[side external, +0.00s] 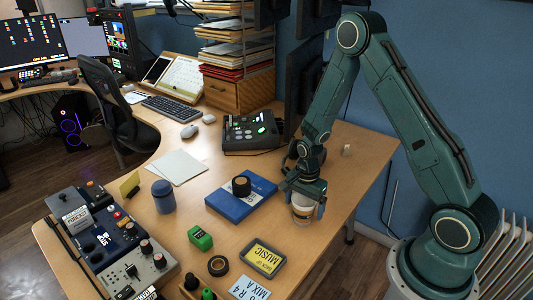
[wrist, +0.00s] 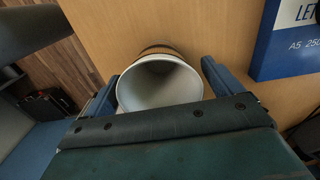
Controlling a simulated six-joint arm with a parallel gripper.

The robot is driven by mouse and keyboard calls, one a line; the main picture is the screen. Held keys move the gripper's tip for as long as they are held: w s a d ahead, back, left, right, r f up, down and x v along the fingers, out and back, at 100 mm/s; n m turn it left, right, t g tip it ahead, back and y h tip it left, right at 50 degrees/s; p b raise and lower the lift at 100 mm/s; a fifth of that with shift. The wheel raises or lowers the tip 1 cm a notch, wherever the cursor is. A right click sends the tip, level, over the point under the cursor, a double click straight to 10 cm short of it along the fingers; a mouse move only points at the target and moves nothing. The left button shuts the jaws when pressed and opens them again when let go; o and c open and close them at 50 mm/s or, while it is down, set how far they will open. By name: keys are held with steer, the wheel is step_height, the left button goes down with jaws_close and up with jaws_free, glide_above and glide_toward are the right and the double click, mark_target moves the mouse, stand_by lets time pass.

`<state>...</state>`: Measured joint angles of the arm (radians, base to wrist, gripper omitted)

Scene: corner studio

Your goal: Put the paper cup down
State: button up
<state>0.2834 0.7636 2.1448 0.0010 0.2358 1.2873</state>
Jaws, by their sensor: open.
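The paper cup (side external: 303,209) stands upright on the wooden desk (side external: 350,190), near its right front edge. It is white inside with a brown band outside. In the wrist view I look into the empty mouth of the cup (wrist: 160,88). My gripper (side external: 305,192) is over the cup, with its fingers on either side of it. In the wrist view my gripper (wrist: 160,72) is open. A gap shows between the right finger and the cup; the left finger is very close to the cup, and I cannot tell whether it touches.
A blue box (side external: 232,207) with a dark roll (side external: 241,186) on it lies left of the cup; its corner shows in the wrist view (wrist: 285,45). Bare desk lies behind and right of the cup.

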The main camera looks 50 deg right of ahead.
steer(key=shift+r, duration=0.1)
step_height(320, 180, up, 12)
stand_by(0.9)
steer(key=shift+r, duration=0.15)
stand_by(0.4)
steer(key=s+a+r+n+t, duration=0.1)
steer(key=s+a+r+n, duration=0.25)
steer(key=r, duration=0.35)
steer(key=s+a+r+n+t, duration=0.2)
steer(key=s+a+r+n, duration=0.1)
steer(key=r+n, duration=0.3)
steer(key=s+a+r+n+t, duration=0.2)
steer(key=s+a+r+n, duration=0.2)
steer(key=s+r+n, duration=0.4)
steer(key=shift+s+t, duration=0.3)
steer(key=shift+s, duration=1.55)
steer(key=shift+o, duration=1)
steer(key=shift+r+n, duration=0.1)
steer(key=shift+n, duration=0.15)
